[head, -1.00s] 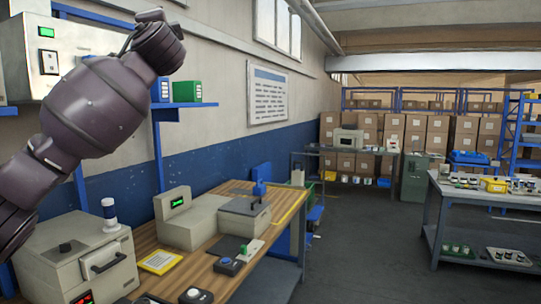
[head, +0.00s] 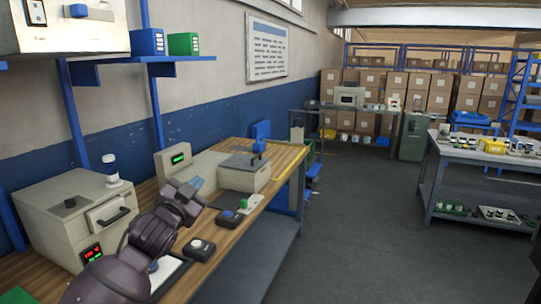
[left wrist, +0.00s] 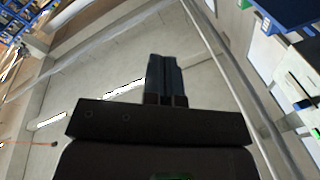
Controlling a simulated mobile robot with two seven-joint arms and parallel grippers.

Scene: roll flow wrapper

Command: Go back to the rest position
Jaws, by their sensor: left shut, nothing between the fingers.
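My left gripper (head: 194,184) is over the wooden workbench (head: 232,232), in front of the beige flow wrapper (head: 205,165). Its arm comes up from the lower left of the head view. In the left wrist view the two dark fingers of the gripper (left wrist: 164,78) are together with nothing between them. That view looks up toward the ceiling and wall. My right gripper is not seen; a dark shape at the lower right edge of the head view is too cut off to tell.
A beige box machine (head: 85,215) with a handle stands left of my arm. Small control boxes (head: 199,249) lie on the bench to its right. A blue shelf (head: 140,59) with binders is above. The grey floor (head: 350,230) is clear toward a grey table (head: 480,165).

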